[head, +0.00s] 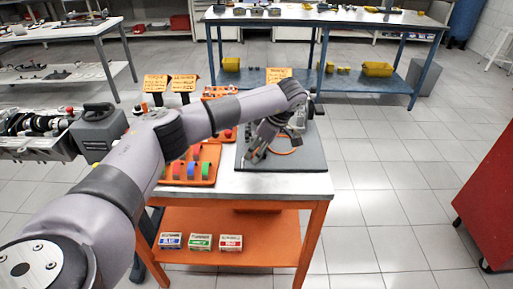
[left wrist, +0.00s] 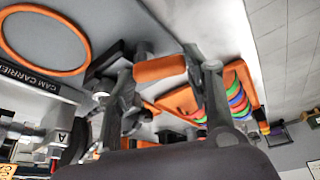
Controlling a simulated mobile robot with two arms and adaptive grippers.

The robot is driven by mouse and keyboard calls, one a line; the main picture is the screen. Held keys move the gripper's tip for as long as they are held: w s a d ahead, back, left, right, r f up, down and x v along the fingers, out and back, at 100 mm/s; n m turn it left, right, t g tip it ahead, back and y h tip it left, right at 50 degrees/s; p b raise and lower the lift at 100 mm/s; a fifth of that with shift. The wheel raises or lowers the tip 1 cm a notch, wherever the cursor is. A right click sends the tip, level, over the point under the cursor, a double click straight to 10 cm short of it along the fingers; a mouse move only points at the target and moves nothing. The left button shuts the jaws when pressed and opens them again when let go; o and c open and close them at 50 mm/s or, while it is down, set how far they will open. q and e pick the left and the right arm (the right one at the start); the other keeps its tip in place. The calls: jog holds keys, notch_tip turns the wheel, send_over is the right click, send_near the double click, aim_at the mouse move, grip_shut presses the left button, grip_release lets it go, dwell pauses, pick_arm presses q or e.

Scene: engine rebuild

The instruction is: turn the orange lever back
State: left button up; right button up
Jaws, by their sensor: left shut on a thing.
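My left gripper (head: 257,153) reaches down over the dark grey board (head: 310,158) on the orange-framed bench. In the left wrist view, the orange lever (left wrist: 160,68) lies crosswise between the two fingers of my left gripper (left wrist: 168,74), which is shut on it. In the head view the gripper largely hides the lever. My right gripper is in neither view.
An orange ring (left wrist: 45,72) lies on the board beside a "CAM CARRIER" label (left wrist: 38,84). An orange tray (head: 205,180) with coloured rings stands left of the board. Small boxes (head: 200,242) sit on the lower shelf. A red cabinet (head: 490,205) stands at right.

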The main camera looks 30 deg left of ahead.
pick_arm(q)
jog(key=n, duration=0.1)
jog(key=n+g, duration=0.1)
jog(key=n, duration=0.1)
jog(key=n+g+h, duration=0.1)
jog(key=n, duration=0.1)
jog(key=shift+w+d+r, duration=0.1)
jog(key=shift+w+d, duration=0.25)
jog(key=shift+n, duration=0.3)
jog(key=o, duration=1.1)
jog(key=shift+o, duration=0.2)
jog(key=shift+r, duration=0.1)
